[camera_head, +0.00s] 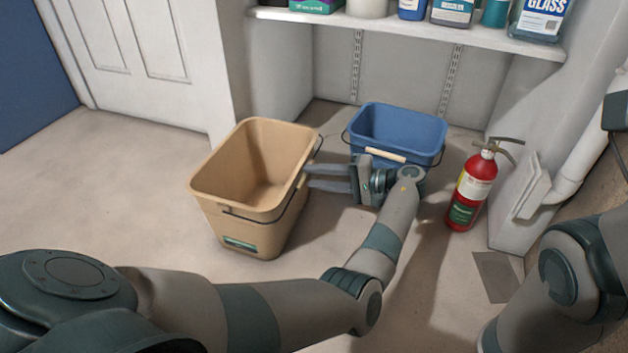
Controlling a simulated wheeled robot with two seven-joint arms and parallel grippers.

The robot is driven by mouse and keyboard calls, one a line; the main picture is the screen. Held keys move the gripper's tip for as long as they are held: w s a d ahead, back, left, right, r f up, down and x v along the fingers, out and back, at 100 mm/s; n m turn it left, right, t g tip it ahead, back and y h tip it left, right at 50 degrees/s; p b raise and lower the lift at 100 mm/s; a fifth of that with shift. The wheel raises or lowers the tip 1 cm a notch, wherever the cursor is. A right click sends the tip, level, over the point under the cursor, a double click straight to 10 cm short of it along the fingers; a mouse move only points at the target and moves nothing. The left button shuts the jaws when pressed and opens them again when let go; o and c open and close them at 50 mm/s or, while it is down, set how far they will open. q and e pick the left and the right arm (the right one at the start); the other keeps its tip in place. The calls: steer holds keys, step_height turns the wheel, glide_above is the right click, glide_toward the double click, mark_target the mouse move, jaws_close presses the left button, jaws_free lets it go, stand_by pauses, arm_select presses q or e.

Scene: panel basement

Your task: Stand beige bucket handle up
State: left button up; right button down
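The beige bucket (235,222) stands upright on the floor left of centre, its open top facing up and its inside empty. Its thin dark wire handle hangs down along the right side, with a pale grip (302,180) by the rim. My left gripper (310,177) reaches in from the right, its fingers pointing left at the bucket's right side. The two fingers look apart, with their tips close to the grip; contact cannot be told. My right arm shows at the lower right, but its gripper is out of view.
A blue bucket (400,128) with its handle hanging at the front stands just behind my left gripper. A red fire extinguisher (471,190) stands right of it. A shelf (400,29) with bottles is above. The floor at left is clear.

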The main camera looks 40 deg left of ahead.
arm_select(q)
steer(key=shift+s+a+f, duration=0.1)
steer(key=shift+s+a, duration=0.05)
steer(key=shift+a, duration=0.4)
jaws_close()
